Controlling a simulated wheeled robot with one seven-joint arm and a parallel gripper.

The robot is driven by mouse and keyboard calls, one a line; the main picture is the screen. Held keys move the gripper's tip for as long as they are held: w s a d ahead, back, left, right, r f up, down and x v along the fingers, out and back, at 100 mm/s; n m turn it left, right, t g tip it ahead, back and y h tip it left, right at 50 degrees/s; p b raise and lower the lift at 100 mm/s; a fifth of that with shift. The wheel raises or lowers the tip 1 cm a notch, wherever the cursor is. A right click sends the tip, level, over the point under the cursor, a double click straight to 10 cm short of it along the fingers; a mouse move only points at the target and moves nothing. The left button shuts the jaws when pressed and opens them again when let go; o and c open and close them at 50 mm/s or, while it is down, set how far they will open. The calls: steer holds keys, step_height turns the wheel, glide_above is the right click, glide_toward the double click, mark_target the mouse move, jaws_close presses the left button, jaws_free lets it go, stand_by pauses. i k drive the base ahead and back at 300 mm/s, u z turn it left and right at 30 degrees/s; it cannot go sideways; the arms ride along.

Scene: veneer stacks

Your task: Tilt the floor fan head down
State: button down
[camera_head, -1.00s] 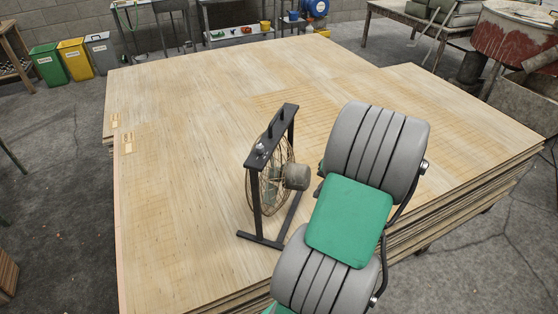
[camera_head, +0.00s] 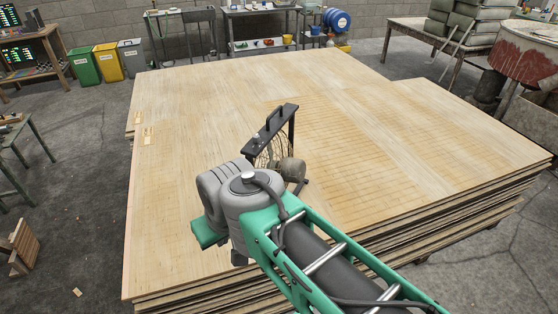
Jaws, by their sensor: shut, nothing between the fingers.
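The floor fan has a black frame with a flat top bar and handle (camera_head: 271,131). It stands on the large veneer stack (camera_head: 400,125) in the middle of the view. Part of its round wire cage (camera_head: 266,155) and its grey-brown motor housing (camera_head: 292,170) show beneath the bar. My arm, with grey joints and green links, reaches in from the lower right and overlaps the fan's lower part, hiding much of the cage and base. My gripper's fingers do not show. I cannot tell whether my arm touches the fan.
The stack's top is bare around the fan, with layered edges at the front and right. Green, yellow and grey bins (camera_head: 107,62) stand at the back left. A stained round drum (camera_head: 520,48) and a table with grey bags (camera_head: 470,25) stand at the back right.

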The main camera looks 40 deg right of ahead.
mark_target(293, 170)
steer(key=u, duration=2.6)
steer(key=k, duration=1.05)
steer(key=z, duration=1.65)
steer(key=i, duration=0.5)
steer(key=u, duration=0.1)
